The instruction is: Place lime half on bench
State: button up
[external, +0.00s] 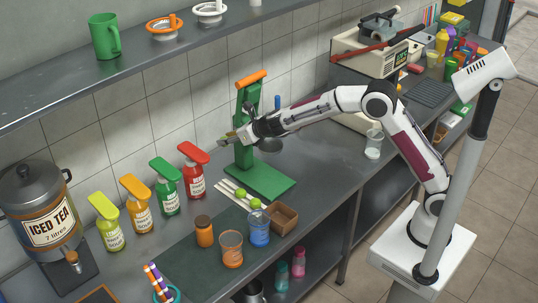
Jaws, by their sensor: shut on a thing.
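My gripper (228,140) is at the left end of my outstretched arm, raised above the bench (312,168), in front of the upright of the green press. It is shut on a small yellow-green piece that appears to be the lime half (231,134); the fingers hide most of it. The piece is well clear of the bench top. Two small round green things, lime-like, lie on the bench below: one (241,193) by the pale sticks and one (254,204) at the blue bottle's top.
The green press (262,182) with an orange handle stands under my gripper. Several sauce bottles (193,171) line the wall. A brown box (283,218), a blue bottle (259,230) and an orange cup (231,249) stand at the front.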

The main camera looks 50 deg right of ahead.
jog(key=shift+w+a+f, duration=0.15)
jog(key=shift+f, duration=0.3)
jog(key=shift+w+a+f, duration=0.1)
jog(key=shift+f, duration=0.35)
jog(key=shift+f, duration=0.15)
jog(key=shift+f, duration=6.95)
jog(key=shift+f, duration=1.9)
jog(key=shift+f, duration=0.45)
jog(key=o, duration=1)
